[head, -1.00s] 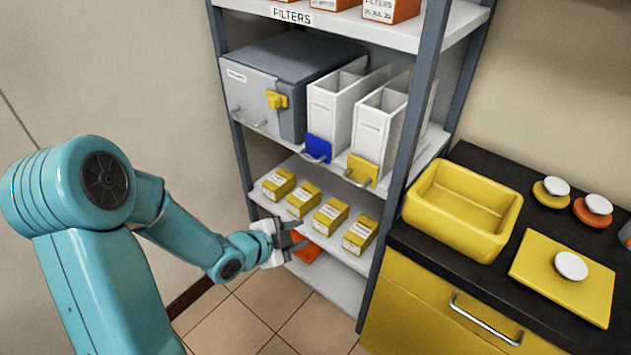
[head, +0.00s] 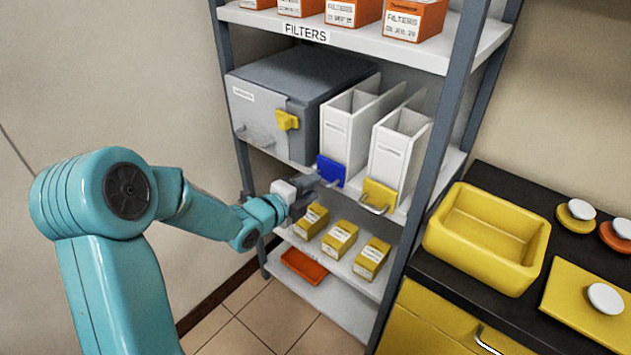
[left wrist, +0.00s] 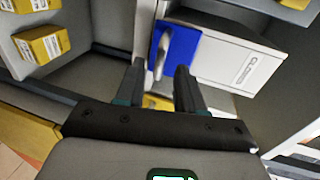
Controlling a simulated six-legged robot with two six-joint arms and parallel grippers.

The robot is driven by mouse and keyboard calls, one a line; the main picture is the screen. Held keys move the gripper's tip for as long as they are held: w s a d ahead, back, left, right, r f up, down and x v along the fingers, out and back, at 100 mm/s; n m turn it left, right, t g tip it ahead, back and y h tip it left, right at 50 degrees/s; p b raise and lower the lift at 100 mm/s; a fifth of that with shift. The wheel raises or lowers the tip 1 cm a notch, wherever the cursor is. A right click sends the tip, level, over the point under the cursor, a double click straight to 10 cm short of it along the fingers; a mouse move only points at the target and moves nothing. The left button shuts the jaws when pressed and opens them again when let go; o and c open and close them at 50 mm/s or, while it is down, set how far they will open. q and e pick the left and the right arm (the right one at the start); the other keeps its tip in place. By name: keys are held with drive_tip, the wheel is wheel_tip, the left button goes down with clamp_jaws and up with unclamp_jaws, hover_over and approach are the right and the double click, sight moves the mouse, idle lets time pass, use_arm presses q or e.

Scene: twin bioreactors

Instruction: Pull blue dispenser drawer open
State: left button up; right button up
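The blue drawer front (head: 332,170) is at the foot of a white dispenser (head: 336,137) on the middle shelf. In the left wrist view the blue front (left wrist: 182,50) carries a metal bar handle (left wrist: 160,56). My left gripper (head: 314,187) is in front of the blue drawer, beside its lower edge in the head view. In the left wrist view its two fingers (left wrist: 159,72) are apart, with the handle showing between and ahead of the tips. I cannot tell whether they touch it. The drawer looks closed. My right gripper is out of view.
A second white dispenser with a yellow drawer front (head: 379,195) stands just to the right. A grey box with a yellow latch (head: 287,121) stands to the left. Yellow boxes (head: 340,240) sit on the shelf below. The grey shelf post (head: 430,150) rises on the right.

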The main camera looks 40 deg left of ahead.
use_arm(q)
drive_tip(key=x, duration=0.2)
drive_tip(key=shift+w+f, duration=0.1)
drive_tip(key=shift+w, duration=0.3)
drive_tip(key=shift+a, duration=0.1)
clamp_jaws()
